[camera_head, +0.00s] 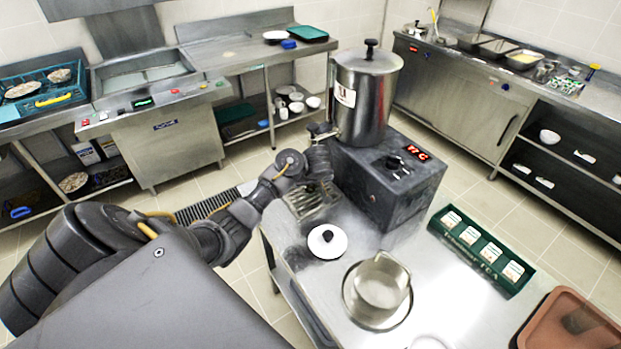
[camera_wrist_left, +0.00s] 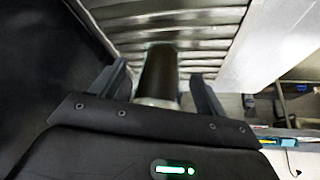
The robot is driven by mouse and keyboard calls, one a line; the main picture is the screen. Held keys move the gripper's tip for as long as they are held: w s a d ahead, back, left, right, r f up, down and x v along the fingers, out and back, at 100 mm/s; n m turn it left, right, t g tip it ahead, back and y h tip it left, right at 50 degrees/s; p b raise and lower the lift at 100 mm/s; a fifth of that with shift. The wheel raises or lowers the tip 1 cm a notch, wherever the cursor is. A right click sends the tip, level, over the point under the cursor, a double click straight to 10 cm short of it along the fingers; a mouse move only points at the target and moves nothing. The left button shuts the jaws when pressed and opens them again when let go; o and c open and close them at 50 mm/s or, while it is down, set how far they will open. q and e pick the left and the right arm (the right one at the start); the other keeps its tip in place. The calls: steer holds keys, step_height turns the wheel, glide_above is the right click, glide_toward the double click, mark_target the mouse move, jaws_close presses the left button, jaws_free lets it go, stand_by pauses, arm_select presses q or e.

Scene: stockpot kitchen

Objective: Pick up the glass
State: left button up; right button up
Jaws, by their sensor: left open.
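In the left wrist view a dark, upright-looking cylinder with a pale ring at its near end, apparently the glass (camera_wrist_left: 158,78), stands between the fingers of my left gripper (camera_wrist_left: 161,92). The fingers are open, one on each side, with a visible gap at the right; contact at the left is unclear. Ribbed metal lies behind it. In the head view my left gripper (camera_head: 318,178) is at the front of the steel urn (camera_head: 366,95), over the slatted drip tray (camera_head: 313,202). The glass cannot be made out there, hidden by the gripper. My right gripper is not in view.
The urn stands on a dark heater base (camera_head: 385,175) beside the gripper.

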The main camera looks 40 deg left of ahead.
arm_select(q)
steer(key=shift+c, duration=0.9)
steer(key=c, duration=1)
steer(key=shift+c, duration=0.2)
steer(key=shift+r, duration=0.15)
steer(key=shift+r, duration=0.55)
steer(key=s+d+r+p, duration=0.2)
steer(key=s+r, duration=0.4)
steer(key=s+d+r+p, duration=0.1)
steer(key=s+d+r, duration=0.1)
steer(key=s+r, duration=0.3)
steer(key=shift+s+d+r+p, duration=0.3)
steer(key=shift+s+r+p, duration=0.1)
steer(key=shift+s, duration=0.75)
